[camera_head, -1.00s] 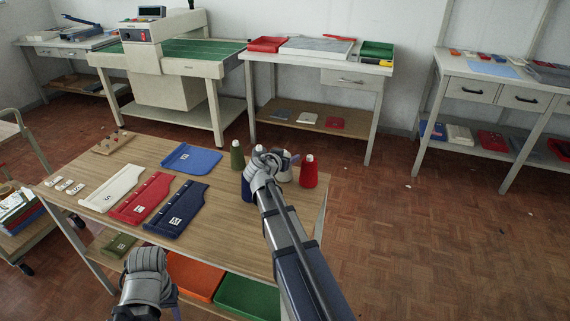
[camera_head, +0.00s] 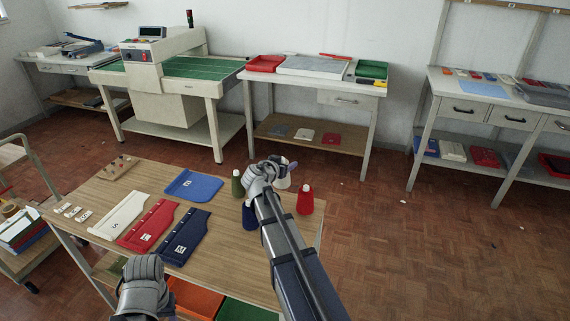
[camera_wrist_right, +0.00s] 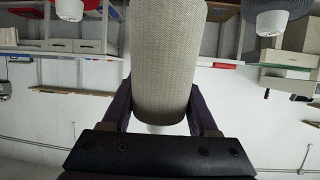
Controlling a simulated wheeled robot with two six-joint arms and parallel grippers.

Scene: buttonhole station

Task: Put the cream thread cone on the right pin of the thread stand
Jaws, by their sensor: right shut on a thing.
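My right gripper (camera_head: 284,164) is above the back right part of the wooden table. In the right wrist view it is shut on the cream thread cone (camera_wrist_right: 168,60), which fills the space between its dark fingers. In the head view the pale cone (camera_head: 284,182) shows partly below the gripper. My left gripper (camera_head: 143,272) is low at the front left, and its fingers cannot be made out. A small wooden board with short pegs (camera_head: 117,168) lies at the table's back left; I cannot tell whether it is the thread stand.
A red cone (camera_head: 305,200) stands right of my right gripper; a green cone (camera_head: 237,183) and a navy cone (camera_head: 249,216) stand left of it. Blue (camera_head: 193,186), white (camera_head: 119,216), red (camera_head: 148,226) and navy (camera_head: 185,237) flat pieces lie on the table (camera_head: 220,262).

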